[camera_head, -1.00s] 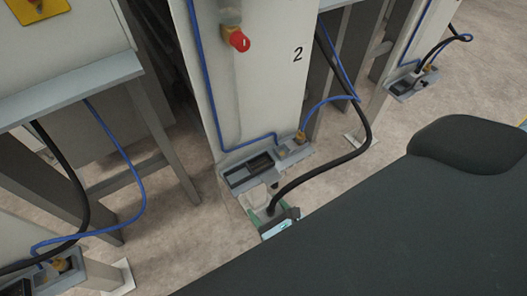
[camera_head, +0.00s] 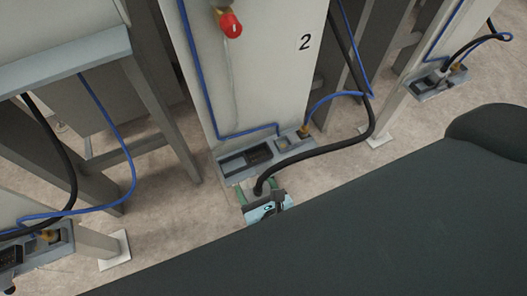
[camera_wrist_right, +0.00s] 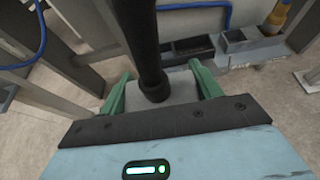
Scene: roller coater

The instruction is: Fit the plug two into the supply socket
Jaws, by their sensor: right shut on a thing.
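Plug two is a pale grey block (camera_head: 262,186) with a thick black cable (camera_head: 318,153) rising from it. My right gripper (camera_head: 259,188) has green fingers and is shut on the plug; the right wrist view shows the plug (camera_wrist_right: 178,88) between the fingers (camera_wrist_right: 162,90). The plug is in front of the grey socket bracket (camera_head: 232,175) at the foot of the column marked 2. A dark rectangular socket (camera_head: 258,154) on that bracket is just beyond the plug and also shows in the right wrist view (camera_wrist_right: 194,46). I cannot tell whether plug and bracket touch. My left gripper is not in view.
A blue cable (camera_head: 335,97) runs to a yellow-brown connector (camera_head: 304,132) at the bracket's right end. Similar brackets with cables stand at the left (camera_head: 45,250) and upper right (camera_head: 437,82). A red knob (camera_head: 230,24) is on the column. Bare floor (camera_head: 170,225) lies in front.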

